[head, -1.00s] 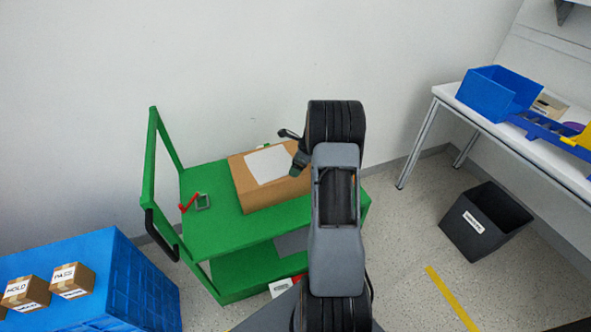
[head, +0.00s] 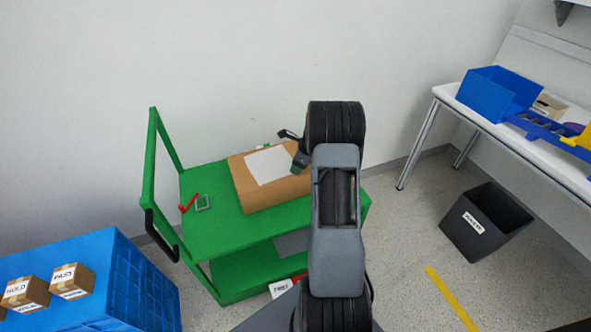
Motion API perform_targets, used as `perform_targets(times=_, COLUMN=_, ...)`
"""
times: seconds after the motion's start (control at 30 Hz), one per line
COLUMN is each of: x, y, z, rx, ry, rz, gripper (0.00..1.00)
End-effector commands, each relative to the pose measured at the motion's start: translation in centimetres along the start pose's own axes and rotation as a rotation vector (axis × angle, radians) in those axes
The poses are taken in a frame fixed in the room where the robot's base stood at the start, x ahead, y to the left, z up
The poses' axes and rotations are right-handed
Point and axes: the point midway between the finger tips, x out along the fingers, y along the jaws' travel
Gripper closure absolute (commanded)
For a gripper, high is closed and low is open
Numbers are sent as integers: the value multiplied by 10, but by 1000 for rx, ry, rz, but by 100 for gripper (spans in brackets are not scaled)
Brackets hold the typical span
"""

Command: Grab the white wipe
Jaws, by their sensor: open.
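The white wipe (head: 268,166) looks like a flat white sheet lying on top of a brown cardboard box (head: 268,199). The box sits on the upper shelf of the green cart (head: 222,232). My gripper (head: 291,147) is at the upper right edge of the wipe, partly hidden behind my own arm. It is open, with one dark finger showing against the wall and a darker part over the box's right side. I cannot tell whether it touches the wipe. The box's right end is hidden by my arm.
A red and a grey-green item (head: 195,203) lie on the cart's left side.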

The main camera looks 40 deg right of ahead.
Motion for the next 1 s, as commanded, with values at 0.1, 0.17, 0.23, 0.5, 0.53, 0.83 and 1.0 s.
perform_targets(times=0.1, x=1, y=0, z=0, rx=0, ry=0, rz=2, gripper=56)
perform_targets(times=0.17, x=1, y=0, z=0, rx=0, ry=0, rz=2, gripper=58)
perform_targets(times=0.23, x=1, y=0, z=0, rx=0, ry=1, rz=2, gripper=62)
perform_targets(times=0.5, x=1, y=1, z=0, rx=0, ry=1, rz=2, gripper=75)
perform_targets(times=0.53, x=1, y=1, z=0, rx=0, ry=1, rz=2, gripper=76)
perform_targets(times=0.83, x=1, y=1, z=0, rx=0, ry=1, rz=2, gripper=91)
perform_targets(times=1.0, x=-3, y=1, z=1, rx=0, ry=1, rz=2, gripper=100)
